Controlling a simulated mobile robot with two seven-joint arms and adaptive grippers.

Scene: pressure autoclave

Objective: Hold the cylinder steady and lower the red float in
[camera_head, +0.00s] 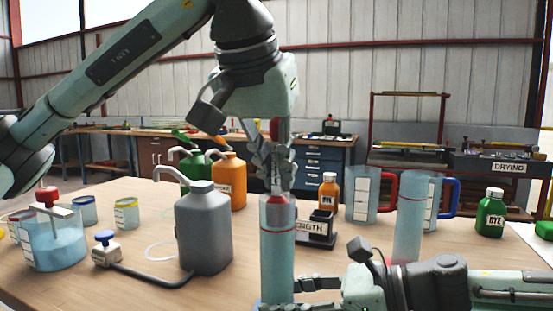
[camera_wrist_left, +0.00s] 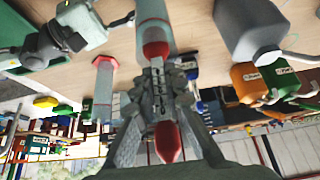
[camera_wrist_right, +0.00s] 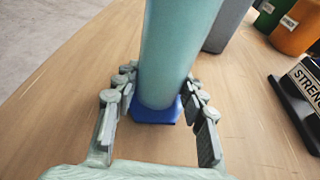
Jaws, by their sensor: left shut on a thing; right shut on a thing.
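The tall pale-blue cylinder (camera_head: 277,250) stands upright on the table at front centre, with a red ring near its top. Its blue base (camera_wrist_right: 155,112) shows in the right wrist view. My right gripper (camera_wrist_right: 158,90) is shut on the cylinder low down, one finger on each side. The red float (camera_head: 275,128) is held upright above the cylinder by my left gripper (camera_head: 278,175), which points down and is shut on its middle.
A grey jug (camera_head: 204,235) stands close left of the cylinder. A second clear cylinder (camera_head: 408,225) stands to the right, before two measuring jugs (camera_head: 362,190). A blue tub (camera_head: 55,240) is at far left.

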